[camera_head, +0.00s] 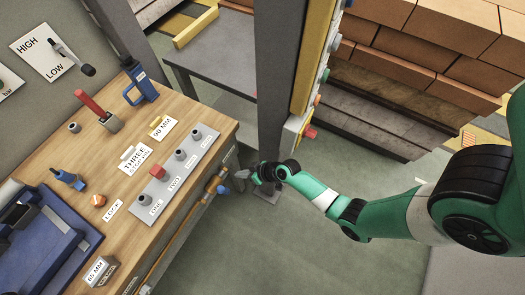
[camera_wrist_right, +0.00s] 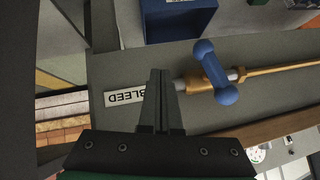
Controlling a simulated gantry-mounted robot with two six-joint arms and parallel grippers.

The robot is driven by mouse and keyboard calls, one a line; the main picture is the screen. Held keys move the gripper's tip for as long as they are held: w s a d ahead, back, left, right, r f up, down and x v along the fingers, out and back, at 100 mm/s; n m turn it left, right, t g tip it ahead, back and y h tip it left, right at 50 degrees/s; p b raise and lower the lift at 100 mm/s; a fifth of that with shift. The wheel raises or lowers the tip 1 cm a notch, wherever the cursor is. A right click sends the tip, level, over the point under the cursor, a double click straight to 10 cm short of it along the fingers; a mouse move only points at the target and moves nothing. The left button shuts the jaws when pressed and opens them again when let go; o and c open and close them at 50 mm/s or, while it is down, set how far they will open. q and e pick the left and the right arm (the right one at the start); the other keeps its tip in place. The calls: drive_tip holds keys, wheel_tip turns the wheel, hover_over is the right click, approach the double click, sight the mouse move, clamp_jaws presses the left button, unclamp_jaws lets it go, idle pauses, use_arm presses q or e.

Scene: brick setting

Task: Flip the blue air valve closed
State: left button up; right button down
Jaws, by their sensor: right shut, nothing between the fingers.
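The blue air valve handle (camera_wrist_right: 214,70) is a bar with rounded ends in the right wrist view. It lies crosswise over a brass valve body (camera_wrist_right: 199,86) on a thin brass pipe. In the head view the blue handle (camera_head: 222,189) looks tiny at the front side of the bench. My right gripper (camera_wrist_right: 160,72) is shut and empty, its fingertips left of the handle and apart from it in the wrist view. In the head view my right gripper (camera_head: 240,180) is just right of the valve. My left gripper is not in view.
A BLEED label (camera_wrist_right: 125,96) lies beside the fingers. The wooden bench top (camera_head: 200,110) holds a grey knob strip (camera_head: 172,178), a red lever (camera_head: 90,103) and a blue tray (camera_head: 60,235). A grey post (camera_head: 277,70) stands close behind my right gripper. Open floor lies in front.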

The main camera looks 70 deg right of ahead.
drive_tip(key=s+d+r+p, duration=0.1)
drive_tip(key=s+d+r, duration=0.2)
drive_tip(key=s, duration=0.4)
drive_tip(key=shift+d, duration=0.3)
drive_tip(key=shift+r, duration=0.1)
drive_tip(key=shift+w, duration=0.1)
